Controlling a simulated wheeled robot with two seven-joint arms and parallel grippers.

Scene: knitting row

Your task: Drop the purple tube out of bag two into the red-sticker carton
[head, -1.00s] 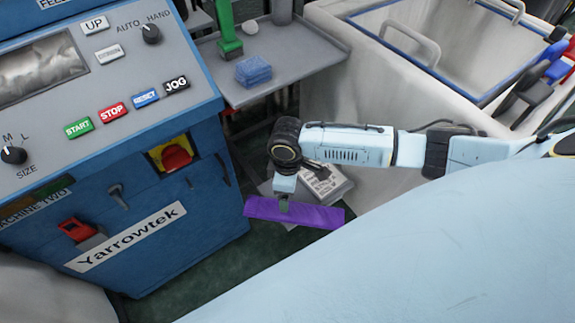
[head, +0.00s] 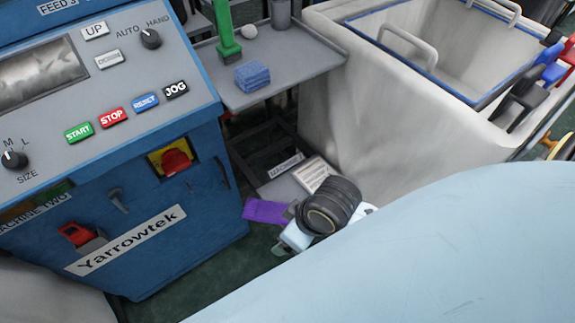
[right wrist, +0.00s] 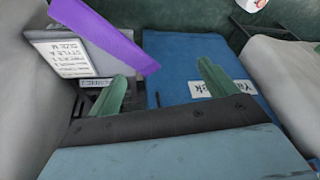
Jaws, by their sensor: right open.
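The purple tube (head: 265,211) shows low in front of the blue machine, its right part hidden behind my right gripper (head: 284,232). In the right wrist view the tube (right wrist: 105,37) slants across the upper left, its near end beyond the open fingers (right wrist: 163,86). It appears free of both fingers; what supports it I cannot tell. My right gripper is open with nothing between its fingertips. No red-sticker carton can be clearly made out; a white thing with a red mark (right wrist: 255,4) is cut off at the wrist view's top. I cannot identify bag two. My left gripper is out of view.
The blue machine (head: 200,250) stands at left with its button panel. A grey shelf (head: 300,65) holds a blue block (head: 252,75). A large off-white bin (head: 400,130) stands at right. A printed white card (right wrist: 75,58) lies beyond the left finger.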

